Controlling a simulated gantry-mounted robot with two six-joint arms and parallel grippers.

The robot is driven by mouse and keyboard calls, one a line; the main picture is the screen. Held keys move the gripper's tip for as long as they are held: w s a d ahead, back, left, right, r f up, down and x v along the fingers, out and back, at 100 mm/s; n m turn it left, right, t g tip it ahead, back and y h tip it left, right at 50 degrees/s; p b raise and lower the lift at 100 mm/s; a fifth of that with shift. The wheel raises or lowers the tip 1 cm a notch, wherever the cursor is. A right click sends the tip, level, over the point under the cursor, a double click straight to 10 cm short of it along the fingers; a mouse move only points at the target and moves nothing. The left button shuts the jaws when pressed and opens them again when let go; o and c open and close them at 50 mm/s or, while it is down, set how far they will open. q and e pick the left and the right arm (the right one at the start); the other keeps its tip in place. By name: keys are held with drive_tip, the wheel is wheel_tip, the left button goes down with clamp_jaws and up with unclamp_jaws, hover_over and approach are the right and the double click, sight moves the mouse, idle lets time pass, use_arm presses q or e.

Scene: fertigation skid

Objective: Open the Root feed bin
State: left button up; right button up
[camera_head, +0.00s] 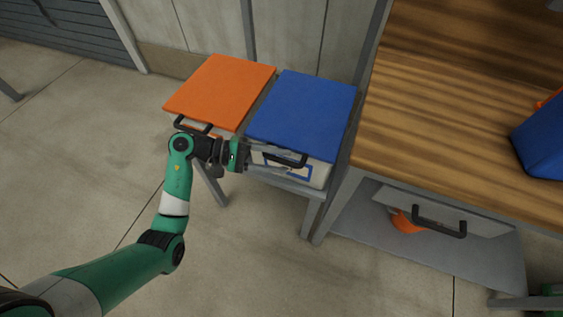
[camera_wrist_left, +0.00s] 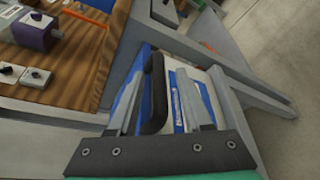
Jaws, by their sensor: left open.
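Two lidded bins stand side by side on a grey stand, one with an orange lid (camera_head: 222,88) and one with a blue lid (camera_head: 302,112). Both lids look shut. The blue-lidded bin has a dark bar handle (camera_head: 291,160) at its front and a white label with a blue border (camera_head: 298,172); I cannot read its name. My left gripper (camera_head: 278,160) is at this handle. In the left wrist view, the open fingers (camera_wrist_left: 163,66) lie on either side of the black handle (camera_wrist_left: 156,95), not closed on it. My right gripper is out of view.
A wooden workbench (camera_head: 450,120) stands close on the right, with a blue container (camera_head: 543,140) on top and a dark drawer-type handle (camera_head: 439,222) below. The orange-lidded bin's handle (camera_head: 192,125) is close to my left wrist. The floor in front is clear.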

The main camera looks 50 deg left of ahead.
use_arm(q)
drive_tip(key=shift+w+d+f, duration=0.1)
drive_tip(key=shift+w+d, duration=0.25)
drive_tip(key=shift+w, duration=0.05)
clamp_jaws()
idle(1.2)
